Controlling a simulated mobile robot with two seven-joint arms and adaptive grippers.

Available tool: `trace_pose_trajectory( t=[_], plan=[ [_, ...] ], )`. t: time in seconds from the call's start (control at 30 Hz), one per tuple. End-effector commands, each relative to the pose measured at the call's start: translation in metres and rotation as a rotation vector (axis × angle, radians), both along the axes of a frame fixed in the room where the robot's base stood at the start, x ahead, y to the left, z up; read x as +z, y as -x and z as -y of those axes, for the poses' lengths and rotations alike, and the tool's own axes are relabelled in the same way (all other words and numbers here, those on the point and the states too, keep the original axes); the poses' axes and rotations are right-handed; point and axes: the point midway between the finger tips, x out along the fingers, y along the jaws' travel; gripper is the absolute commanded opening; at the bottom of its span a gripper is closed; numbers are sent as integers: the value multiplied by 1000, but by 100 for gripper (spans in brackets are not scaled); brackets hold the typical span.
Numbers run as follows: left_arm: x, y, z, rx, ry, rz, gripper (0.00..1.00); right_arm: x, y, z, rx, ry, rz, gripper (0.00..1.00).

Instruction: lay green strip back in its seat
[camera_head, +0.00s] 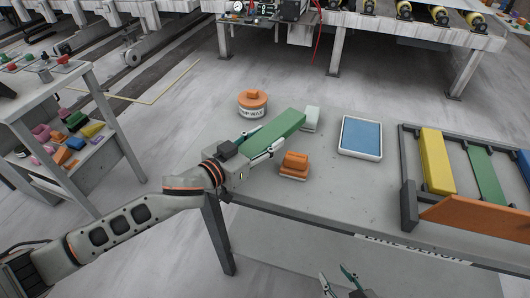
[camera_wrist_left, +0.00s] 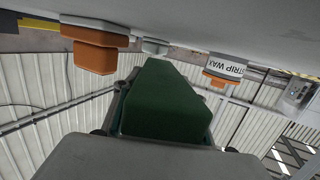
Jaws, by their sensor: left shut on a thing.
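A green strip (camera_head: 277,131) is held in my left gripper (camera_head: 262,143), between its two fingers. It points away over the grey slab (camera_head: 340,190); whether it touches the slab is unclear. In the left wrist view the strip (camera_wrist_left: 165,100) fills the middle, its length running away from the camera. At the right, a dark-framed rack (camera_head: 409,190) holds a yellow strip (camera_head: 436,160), another green strip (camera_head: 487,174) and a blue piece cut by the picture edge. My right gripper (camera_head: 342,280) is at the bottom edge, fingers apart and empty.
On the slab are an orange-lidded wax tin (camera_head: 252,104), a pale block (camera_head: 311,119), an orange block (camera_head: 294,164) and a blue-topped tray (camera_head: 361,137). An orange board (camera_head: 470,216) lies along the rack's front. A cluttered shelf cart (camera_head: 60,140) stands left.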

Motion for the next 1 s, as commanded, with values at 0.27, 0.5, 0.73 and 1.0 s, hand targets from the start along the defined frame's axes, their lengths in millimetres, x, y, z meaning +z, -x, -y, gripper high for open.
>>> trace_pose_trajectory(
  t=[0.27,0.5,0.73,1.0],
  plan=[
    [-36,0,0,0,0,-1,8,-13,3,0,1,3,-9,40],
    [-41,0,0,-1,1,3,8,-9,0,1,2,6,2,40],
    [-43,0,0,0,1,2,8,-9,0,1,1,7,1,40],
    [-45,0,0,0,-1,1,48,-10,-1,2,0,7,2,40]
  ],
)
